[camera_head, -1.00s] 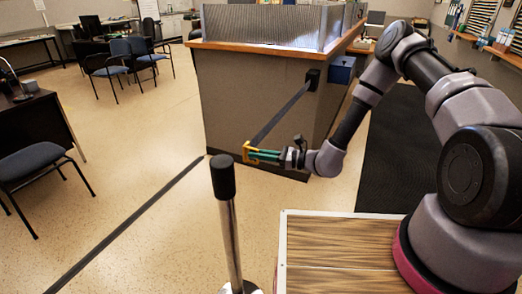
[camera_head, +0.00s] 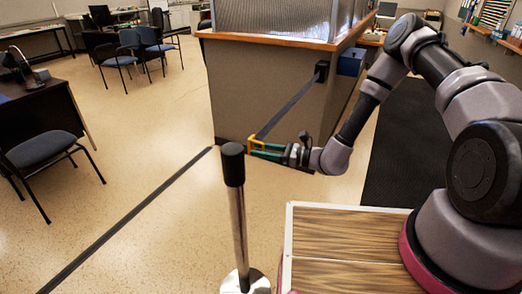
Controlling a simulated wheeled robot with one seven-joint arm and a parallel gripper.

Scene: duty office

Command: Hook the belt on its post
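The belt (camera_head: 290,103) is a dark strap that runs from a black wall unit (camera_head: 321,71) on the counter's side down to a yellow end piece (camera_head: 254,143). My gripper (camera_head: 266,150), with green fingers, is at the yellow end piece and appears shut on it. The post (camera_head: 240,215) is a chrome pole with a black top (camera_head: 232,163) and a round base (camera_head: 246,283). It stands upright in front of the counter. The yellow end piece appears just right of the post's top in the picture; the gap in depth is hard to judge.
The counter (camera_head: 262,85) with a wooden ledge stands behind the belt. A wood-topped surface (camera_head: 345,245) lies at lower right. A dark strip (camera_head: 135,215) crosses the floor at left. Chairs (camera_head: 45,150) and a desk (camera_head: 40,108) stand farther left. Floor around the post is open.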

